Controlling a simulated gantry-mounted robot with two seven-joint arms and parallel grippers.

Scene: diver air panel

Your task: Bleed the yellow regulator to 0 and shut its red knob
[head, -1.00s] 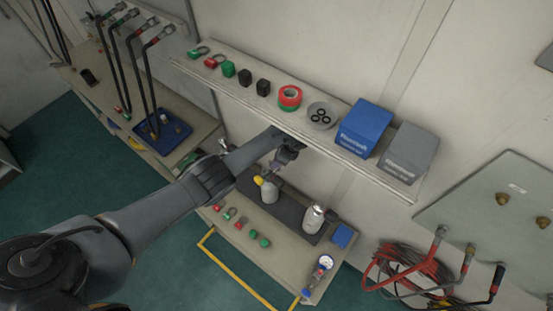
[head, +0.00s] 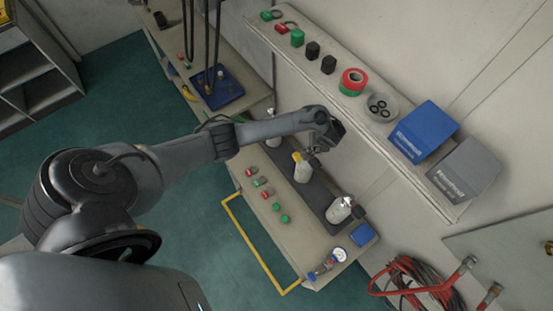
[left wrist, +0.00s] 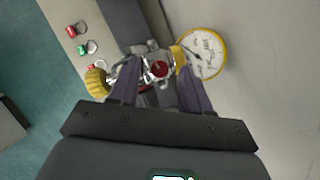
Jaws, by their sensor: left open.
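The yellow regulator has a yellow knob (left wrist: 97,82) at left in the left wrist view, a yellow-rimmed gauge (left wrist: 202,53) at right and a red knob (left wrist: 159,69) between them. The gauge's needle shows, but I cannot read its value surely. In the head view its yellow part (head: 297,157) shows above a pale bottle (head: 302,172), and my gripper hides the rest. My left gripper (head: 316,151) is at the regulator. In the left wrist view its open fingers (left wrist: 160,84) stand either side of the red knob; contact cannot be told. My right gripper is not in view.
A shelf (head: 345,105) above the bench carries tape rolls, a blue box (head: 422,130) and a grey box (head: 464,170). Another bottle (head: 339,210) stands to the right. Red and green tags lie along the bench front; a yellow rail (head: 250,245) borders it.

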